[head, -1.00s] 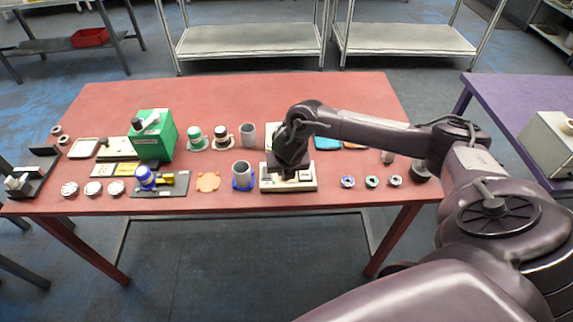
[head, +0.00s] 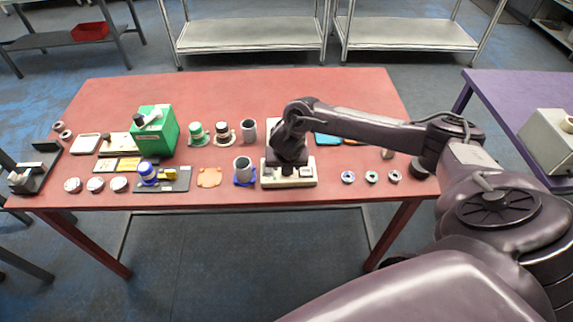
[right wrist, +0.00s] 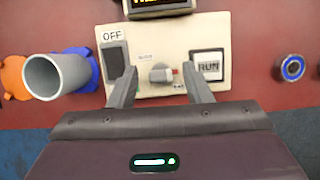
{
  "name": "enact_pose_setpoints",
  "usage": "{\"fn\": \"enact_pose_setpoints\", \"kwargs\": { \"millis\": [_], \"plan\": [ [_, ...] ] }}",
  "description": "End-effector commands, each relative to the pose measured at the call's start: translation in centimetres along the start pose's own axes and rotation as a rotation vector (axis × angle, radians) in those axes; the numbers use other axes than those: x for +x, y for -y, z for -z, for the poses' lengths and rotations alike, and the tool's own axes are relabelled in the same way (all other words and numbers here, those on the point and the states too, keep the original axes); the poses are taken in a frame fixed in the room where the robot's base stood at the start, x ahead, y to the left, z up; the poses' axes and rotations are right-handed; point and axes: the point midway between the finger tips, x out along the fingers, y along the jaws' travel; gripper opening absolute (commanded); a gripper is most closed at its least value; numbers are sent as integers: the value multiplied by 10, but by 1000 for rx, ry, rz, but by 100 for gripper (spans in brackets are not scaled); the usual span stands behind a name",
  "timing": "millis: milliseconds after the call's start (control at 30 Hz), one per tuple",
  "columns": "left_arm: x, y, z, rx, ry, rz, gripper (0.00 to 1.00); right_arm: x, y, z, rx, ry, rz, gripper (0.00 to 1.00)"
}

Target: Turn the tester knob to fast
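The tester (head: 303,182) is a cream panel near the table's front edge, partly hidden by my right gripper in the head view. In the right wrist view its panel (right wrist: 145,30) carries a dark OFF switch (right wrist: 116,60), a small grey knob (right wrist: 160,73) and a white RUN button (right wrist: 208,64). A red mark shows at the knob's right side. The small labels beside the knob are too blurred to read. My right gripper (right wrist: 158,84) is open, its fingers left and right of the knob with gaps on both sides. My left gripper is out of view.
A grey cup (right wrist: 57,76) on a blue base stands left of the tester. Several small rings, one blue (right wrist: 292,68), lie to its right. A green box (head: 155,132) stands farther left on the red table (head: 240,88). The back of the table is clear.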

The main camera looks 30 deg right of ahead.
Motion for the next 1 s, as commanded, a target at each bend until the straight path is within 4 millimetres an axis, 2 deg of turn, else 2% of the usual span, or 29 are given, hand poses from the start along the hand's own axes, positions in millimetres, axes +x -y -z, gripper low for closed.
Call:
{"fn": "enact_pose_setpoints", "kwargs": {
  "millis": [267,700,833,1000],
  "plan": [
    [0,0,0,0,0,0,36,-3,0,1,-3,-2,-1,45],
    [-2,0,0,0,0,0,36,-68,0,0,-2,0,-2,45],
    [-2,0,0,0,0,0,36,-77,0,0,-1,0,-1,45],
    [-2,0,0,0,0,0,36,-78,0,0,-1,-1,1,45]
  ]
}}
